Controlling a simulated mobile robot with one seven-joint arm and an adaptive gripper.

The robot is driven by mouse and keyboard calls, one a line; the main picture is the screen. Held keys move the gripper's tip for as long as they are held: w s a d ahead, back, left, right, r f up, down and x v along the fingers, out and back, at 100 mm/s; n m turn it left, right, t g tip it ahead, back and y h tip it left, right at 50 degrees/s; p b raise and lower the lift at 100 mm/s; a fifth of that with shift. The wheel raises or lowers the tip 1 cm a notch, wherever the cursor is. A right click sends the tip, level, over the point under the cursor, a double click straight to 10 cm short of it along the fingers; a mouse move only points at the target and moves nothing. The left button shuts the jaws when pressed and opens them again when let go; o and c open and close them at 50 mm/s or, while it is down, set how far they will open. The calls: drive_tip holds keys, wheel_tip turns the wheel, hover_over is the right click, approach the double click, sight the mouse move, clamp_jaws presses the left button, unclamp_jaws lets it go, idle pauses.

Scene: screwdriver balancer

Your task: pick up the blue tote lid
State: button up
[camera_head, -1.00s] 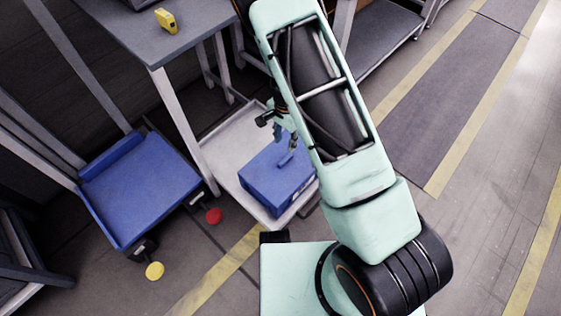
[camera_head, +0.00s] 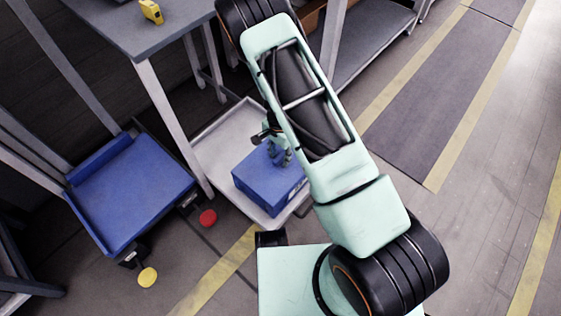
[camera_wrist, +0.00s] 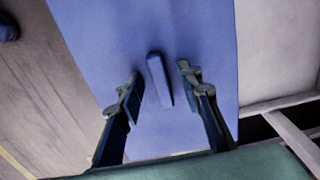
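The blue tote lid (camera_wrist: 185,28) fills the middle of the wrist view, with a raised blue bar handle (camera_wrist: 159,80) on it. In the head view the lid (camera_head: 254,179) tops a blue tote (camera_head: 283,204). My gripper (camera_wrist: 157,90) is open, with one finger on each side of the handle and a gap on both sides. In the head view my gripper (camera_head: 280,156) is over the lid and hides its handle. Whether the fingertips touch the lid is unclear.
The tote stands on a light grey tray (camera_head: 213,147). A grey table (camera_head: 150,38) with a yellow object (camera_head: 151,11) is behind it. A blue cart (camera_head: 130,195) stands at left. Red (camera_head: 208,218) and yellow (camera_head: 147,277) round items are near the cart. Open floor lies right.

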drive_tip(key=shift+c, duration=0.3)
clamp_jaws()
drive_tip(key=shift+r, duration=0.15)
